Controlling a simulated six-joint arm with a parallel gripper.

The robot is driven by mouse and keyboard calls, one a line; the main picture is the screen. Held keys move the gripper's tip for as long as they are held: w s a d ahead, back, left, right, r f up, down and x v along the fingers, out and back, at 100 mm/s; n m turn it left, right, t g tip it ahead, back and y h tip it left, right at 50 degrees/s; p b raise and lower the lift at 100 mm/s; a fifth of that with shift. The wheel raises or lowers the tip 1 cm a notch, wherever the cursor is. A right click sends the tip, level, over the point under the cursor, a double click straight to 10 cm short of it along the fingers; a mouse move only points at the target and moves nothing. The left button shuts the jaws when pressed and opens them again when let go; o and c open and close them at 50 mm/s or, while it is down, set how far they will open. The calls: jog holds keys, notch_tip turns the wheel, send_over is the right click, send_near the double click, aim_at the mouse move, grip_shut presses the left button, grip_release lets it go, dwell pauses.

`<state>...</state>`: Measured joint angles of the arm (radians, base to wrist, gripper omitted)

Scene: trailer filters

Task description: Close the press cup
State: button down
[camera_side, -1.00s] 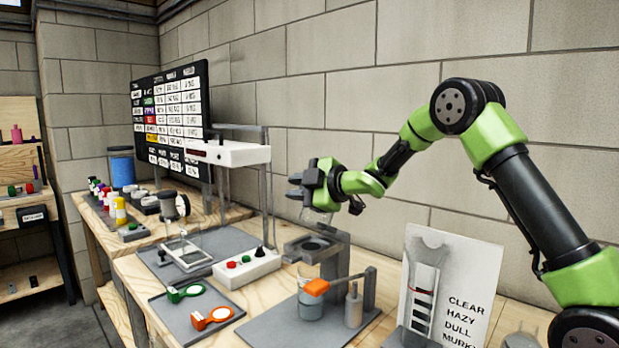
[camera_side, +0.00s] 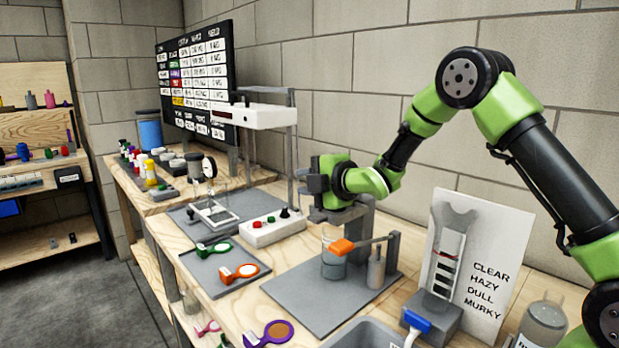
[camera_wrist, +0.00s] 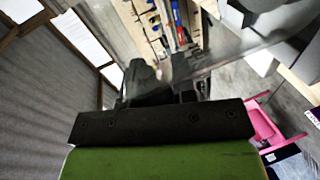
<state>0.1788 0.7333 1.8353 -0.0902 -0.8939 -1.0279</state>
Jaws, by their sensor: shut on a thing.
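My gripper (camera_side: 318,187) is low over the top of a grey press stand (camera_side: 364,218). It is shut on a clear, glass-like piece, whose see-through surface (camera_wrist: 225,62) spreads across the wrist view; its outline is hard to make out. My gripper's dark fingers also show in the wrist view (camera_wrist: 160,82). The gripper hides most of the stand's ring, so I cannot tell whether the clear piece touches it. A clear beaker (camera_side: 332,266) stands below the ring on a grey base plate (camera_side: 322,303). An orange-ended lever (camera_side: 343,246) crosses in front of the beaker.
A small grey cylinder (camera_side: 376,270) stands right of the beaker. A white control box (camera_side: 272,229) with coloured buttons is to the left. Green and orange-handled tools lie on a grey mat (camera_side: 207,277). A sign board (camera_side: 487,260) stands at right.

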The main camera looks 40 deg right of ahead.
jog(key=shift+f, duration=0.35)
jog(key=c, duration=1)
grip_release()
jog(key=shift+r, duration=0.1)
jog(key=shift+s+r, duration=0.1)
jog(key=shift+s, duration=0.25)
jog(key=v, duration=0.9)
jog(key=shift+s+r, duration=0.1)
jog(key=shift+s, duration=0.05)
